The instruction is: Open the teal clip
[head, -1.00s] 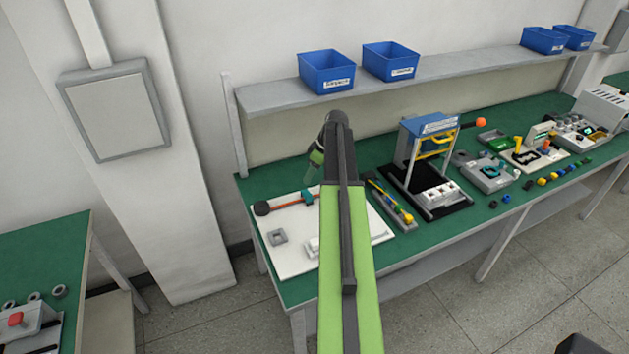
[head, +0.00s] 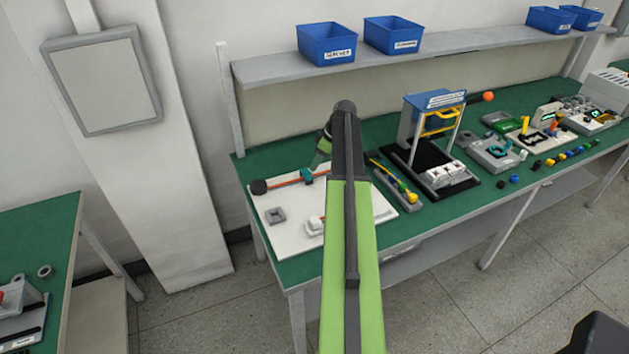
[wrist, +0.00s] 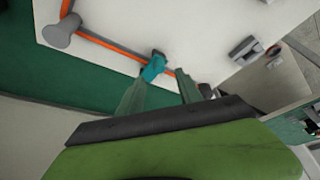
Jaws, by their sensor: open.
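The teal clip (head: 307,175) sits on an orange-red cable (head: 283,181) along the back of the white board (head: 290,230). In the wrist view the teal clip (wrist: 153,68) lies just beyond my fingertips, between their lines. My gripper (wrist: 160,90) is open and empty, with one translucent green finger on each side. In the head view my gripper (head: 320,160) hangs behind my arm near the clip, and my arm hides part of the board. I cannot tell whether the clip's latch is open or closed.
A grey square block (head: 275,215) lies on the board. A tool tray (head: 395,185) and a blue-topped fixture (head: 433,115) stand to the right. A shelf with blue bins (head: 326,44) runs behind.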

